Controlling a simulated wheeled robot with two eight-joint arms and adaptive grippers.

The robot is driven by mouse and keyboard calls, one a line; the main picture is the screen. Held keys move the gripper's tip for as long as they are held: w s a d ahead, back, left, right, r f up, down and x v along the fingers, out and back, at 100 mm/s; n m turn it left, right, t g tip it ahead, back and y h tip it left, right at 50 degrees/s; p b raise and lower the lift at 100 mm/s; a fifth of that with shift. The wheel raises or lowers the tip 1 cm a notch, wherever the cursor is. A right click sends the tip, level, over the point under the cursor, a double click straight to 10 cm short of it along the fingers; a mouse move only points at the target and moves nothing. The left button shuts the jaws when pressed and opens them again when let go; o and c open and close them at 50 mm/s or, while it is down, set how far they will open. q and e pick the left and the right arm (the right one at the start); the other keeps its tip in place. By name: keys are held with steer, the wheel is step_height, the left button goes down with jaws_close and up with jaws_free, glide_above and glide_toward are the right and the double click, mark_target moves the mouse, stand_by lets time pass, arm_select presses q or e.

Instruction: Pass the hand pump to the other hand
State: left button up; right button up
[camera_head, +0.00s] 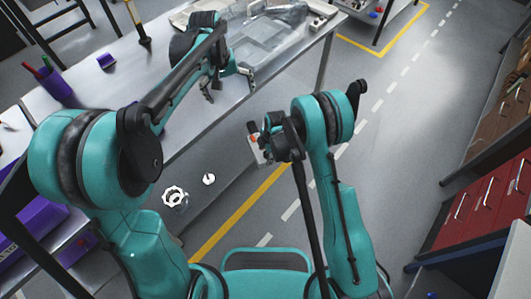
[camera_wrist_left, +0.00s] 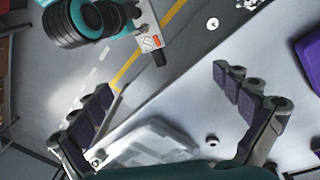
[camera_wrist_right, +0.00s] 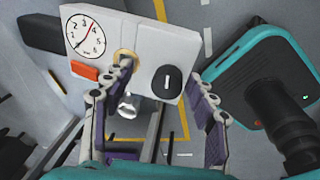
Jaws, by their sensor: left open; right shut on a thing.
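The hand pump is a pale box with a round dial gauge, an orange label and a black knob. It shows large in the right wrist view (camera_wrist_right: 140,42), where my right gripper (camera_wrist_right: 163,95) is shut on it. In the head view the pump (camera_head: 256,150) is partly hidden behind my right gripper (camera_head: 272,140), in front of the table. My left gripper (camera_head: 230,85) is open and empty near the table's front edge, apart from the pump. In the left wrist view the pump (camera_wrist_left: 150,42) lies beyond my open left fingers (camera_wrist_left: 163,82).
The metal table (camera_head: 120,75) carries a purple cup of pens (camera_head: 57,88), a small purple block (camera_head: 106,61) and a clear tray (camera_head: 262,36). Red drawers (camera_head: 490,200) stand at right. The grey floor between is clear.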

arm_select(q)
steer(key=s+a+r+m+t, duration=0.1)
steer(key=s+a+r, duration=0.1)
steer(key=s, duration=0.4)
steer(key=s+a+r+t, duration=0.2)
steer(key=s, duration=0.4)
steer(key=s+a+f+m+t+y, duration=0.1)
steer(key=s+a+f+t, duration=0.1)
steer(key=s, duration=0.9)
steer(key=shift+a+f+m+t, duration=0.2)
steer(key=shift+f+m+t, duration=0.25)
steer(key=shift+f, duration=0.45)
